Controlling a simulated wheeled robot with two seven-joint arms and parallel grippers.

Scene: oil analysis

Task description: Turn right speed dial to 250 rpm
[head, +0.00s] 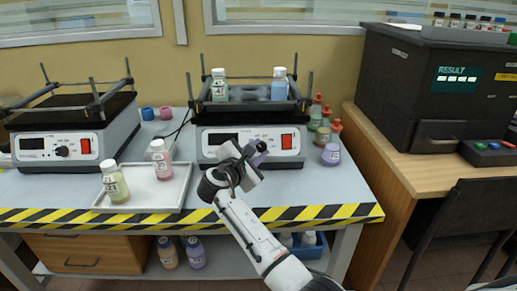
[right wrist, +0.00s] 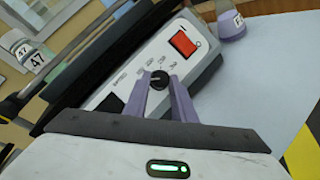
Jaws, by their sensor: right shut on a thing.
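The right shaker (head: 212,148) has a front panel with a dark display, a speed dial and a red switch (head: 287,141). My right gripper (head: 257,151) is at this panel and hides the dial in the head view. In the right wrist view the black dial (right wrist: 159,79) sits between the tips of the two purple fingers (right wrist: 160,92), which are shut on it. Small scale marks ring the dial, but I cannot read its setting. The red switch also shows above it in the wrist view (right wrist: 184,43). My left gripper is not in view.
The left shaker (head: 60,140) and a tray (head: 150,190) with two bottles are to the left. A purple bottle (head: 331,154) stands close right of the right shaker.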

